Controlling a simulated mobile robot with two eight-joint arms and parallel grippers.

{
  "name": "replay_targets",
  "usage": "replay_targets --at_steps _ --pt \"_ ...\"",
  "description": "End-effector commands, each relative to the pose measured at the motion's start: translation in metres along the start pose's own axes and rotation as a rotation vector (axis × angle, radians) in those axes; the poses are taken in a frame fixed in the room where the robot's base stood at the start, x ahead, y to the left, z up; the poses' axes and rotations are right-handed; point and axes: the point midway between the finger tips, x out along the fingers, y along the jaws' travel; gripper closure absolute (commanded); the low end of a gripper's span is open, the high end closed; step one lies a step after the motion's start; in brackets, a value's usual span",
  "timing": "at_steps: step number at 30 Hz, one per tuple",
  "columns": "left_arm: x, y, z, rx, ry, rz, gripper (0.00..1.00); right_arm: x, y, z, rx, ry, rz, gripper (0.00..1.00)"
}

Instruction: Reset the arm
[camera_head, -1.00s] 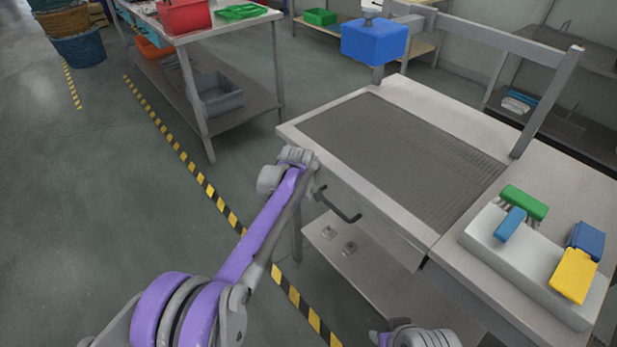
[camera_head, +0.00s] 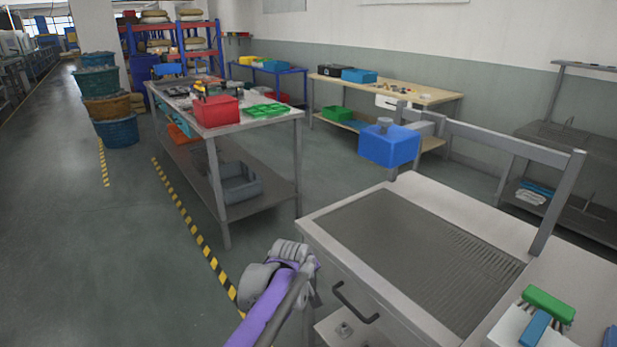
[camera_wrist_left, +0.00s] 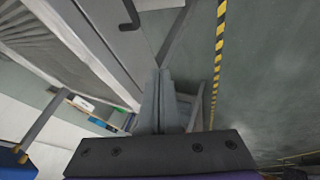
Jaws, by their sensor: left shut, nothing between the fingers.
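My left arm (camera_head: 272,302), purple and grey, reaches up from the bottom of the head view to beside the front left corner of the tank bench. Its fingers are not clear there. In the left wrist view my left gripper (camera_wrist_left: 162,75) is shut, its two grey fingers together with nothing between them. They hang in free air beside the bench. My right gripper is out of view.
The tank bench (camera_head: 350,213) has a grey ribbed top and a dark front handle (camera_head: 352,305). A green brush (camera_head: 549,302) lies at right. A table with a red bin (camera_head: 216,111) stands behind left.

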Motion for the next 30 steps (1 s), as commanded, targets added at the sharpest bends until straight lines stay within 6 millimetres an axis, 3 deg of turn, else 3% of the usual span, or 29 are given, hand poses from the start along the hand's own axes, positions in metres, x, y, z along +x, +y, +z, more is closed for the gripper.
replay_targets --at_steps 4,8,15,24,29,30 --pt "-0.037 -0.041 0.008 0.06 -0.006 -0.034 1.0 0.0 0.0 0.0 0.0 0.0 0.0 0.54" --pt "-0.08 -0.097 0.03 0.152 -0.022 -0.078 1.0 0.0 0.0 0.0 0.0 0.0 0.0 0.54" --pt "-0.144 -0.199 0.1 0.321 -0.07 -0.146 1.0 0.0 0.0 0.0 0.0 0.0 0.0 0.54" --pt "-0.177 -0.287 0.187 0.473 -0.129 -0.192 1.0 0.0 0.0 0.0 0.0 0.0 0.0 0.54" --pt "-0.182 -0.323 0.228 0.535 -0.155 -0.208 1.0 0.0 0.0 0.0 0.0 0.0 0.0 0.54" --pt "-0.194 -0.315 0.218 0.538 -0.151 -0.205 1.0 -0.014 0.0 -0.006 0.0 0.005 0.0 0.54"
